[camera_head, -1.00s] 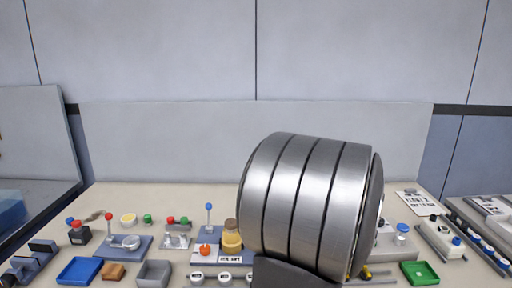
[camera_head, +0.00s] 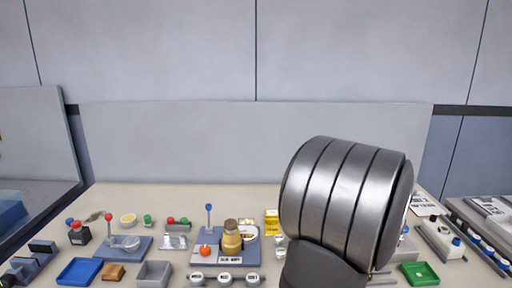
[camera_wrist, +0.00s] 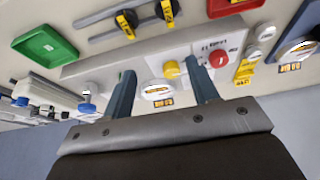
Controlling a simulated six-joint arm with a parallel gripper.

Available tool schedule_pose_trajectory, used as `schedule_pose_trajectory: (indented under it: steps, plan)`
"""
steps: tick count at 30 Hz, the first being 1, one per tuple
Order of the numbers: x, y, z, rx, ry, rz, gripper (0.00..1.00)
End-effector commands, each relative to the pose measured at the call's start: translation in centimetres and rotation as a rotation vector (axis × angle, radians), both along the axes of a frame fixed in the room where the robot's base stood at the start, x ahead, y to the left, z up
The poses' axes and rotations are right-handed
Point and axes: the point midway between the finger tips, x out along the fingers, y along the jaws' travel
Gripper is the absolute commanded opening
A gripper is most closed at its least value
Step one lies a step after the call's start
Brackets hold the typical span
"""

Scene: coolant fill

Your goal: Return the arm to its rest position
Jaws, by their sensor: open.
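My arm's large silver ribbed link (camera_head: 345,195) fills the right middle of the head view and hides part of the bench behind it. My gripper (camera_wrist: 162,82) shows only in the wrist view, with two blue-grey fingers apart and nothing between them. Beyond the fingers is a pale panel (camera_wrist: 140,65) with a yellow knob (camera_wrist: 171,69), a red button (camera_wrist: 218,58) and a round gauge (camera_wrist: 157,92). The fingers look clear of the panel, though the exact gap cannot be told.
The bench holds a blue tray (camera_head: 79,271), a grey bin (camera_head: 154,273), a tan jar (camera_head: 232,238) on a blue base, and a green tray (camera_head: 419,273) at right. The green tray also shows in the wrist view (camera_wrist: 45,46). The space above the left bench is free.

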Motion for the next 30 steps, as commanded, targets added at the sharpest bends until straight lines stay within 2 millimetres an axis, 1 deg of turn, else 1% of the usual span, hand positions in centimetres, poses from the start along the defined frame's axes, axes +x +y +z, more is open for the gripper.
schedule_pose_trajectory:
  steps: [1,6,18,24,30]
  plan:
    - [0.7,-0.6,-0.1,0.001,0.001,-0.002,0.54]
    - [2.9,-2.4,-0.3,0.001,0.0,-0.01,0.54]
    - [7.7,-6.4,-1.2,0.0,0.001,-0.029,0.54]
    - [9.9,-8.3,-1.9,0.0,0.001,-0.039,0.54]
    - [11.5,-9.6,-2.5,0.0,0.002,-0.047,0.54]
